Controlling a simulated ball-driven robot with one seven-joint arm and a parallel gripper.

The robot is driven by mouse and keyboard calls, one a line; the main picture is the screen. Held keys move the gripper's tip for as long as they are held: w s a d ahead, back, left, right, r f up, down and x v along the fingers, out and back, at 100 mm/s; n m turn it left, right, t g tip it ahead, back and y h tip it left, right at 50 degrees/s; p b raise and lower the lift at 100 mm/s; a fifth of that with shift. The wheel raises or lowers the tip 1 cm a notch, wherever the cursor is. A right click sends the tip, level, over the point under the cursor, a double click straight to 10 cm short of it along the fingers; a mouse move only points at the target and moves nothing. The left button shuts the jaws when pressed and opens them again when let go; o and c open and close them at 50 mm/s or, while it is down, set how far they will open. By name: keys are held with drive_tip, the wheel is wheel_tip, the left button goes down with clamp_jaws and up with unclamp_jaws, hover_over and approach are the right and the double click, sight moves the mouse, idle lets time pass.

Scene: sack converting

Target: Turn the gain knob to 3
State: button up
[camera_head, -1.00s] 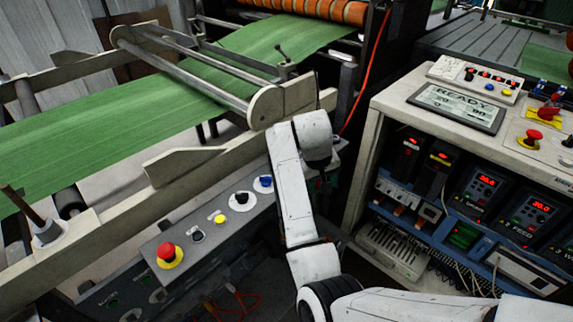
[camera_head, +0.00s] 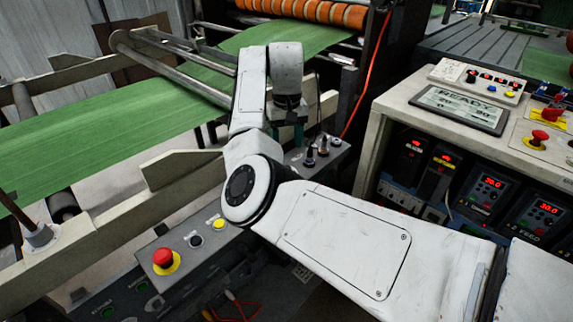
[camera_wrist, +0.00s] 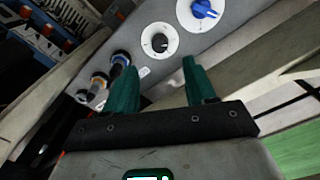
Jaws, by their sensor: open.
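The control panel (camera_head: 188,255) runs along the machine's front; its labels are too small to read, so I cannot tell which knob is the gain knob. In the wrist view a black knob on a round white dial (camera_wrist: 160,42) lies just beyond my fingertips, and a blue knob on a white dial (camera_wrist: 204,10) is further up to the right. In the head view my arm hides both dials. My gripper (camera_wrist: 159,68) is open and empty, its teal fingers apart, touching neither knob. It also shows partly in the head view (camera_head: 287,130), behind my wrist.
A red emergency button (camera_head: 163,258) and a yellow button (camera_head: 219,224) sit further along the panel. A bench (camera_head: 385,108) with a display (camera_head: 460,108) stands to the right. Green web (camera_head: 90,145) runs behind.

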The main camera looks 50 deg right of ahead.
wheel_tip(320, 180, down, 8)
drive_tip(key=shift+f, duration=0.25)
drive_tip(key=shift+c, duration=0.2)
clamp_jaws()
idle(0.4)
drive_tip(key=shift+r+m, duration=0.15)
drive_tip(key=shift+m, duration=0.15)
drive_tip(key=shift+m+p, duration=0.6)
drive_tip(key=shift+p, duration=0.1)
drive_tip(key=m+p, duration=0.2)
drive_tip(key=m, duration=0.1)
drive_tip(key=m+p, duration=0.2)
drive_tip(key=m, duration=0.4)
drive_tip(key=shift+m, duration=0.4)
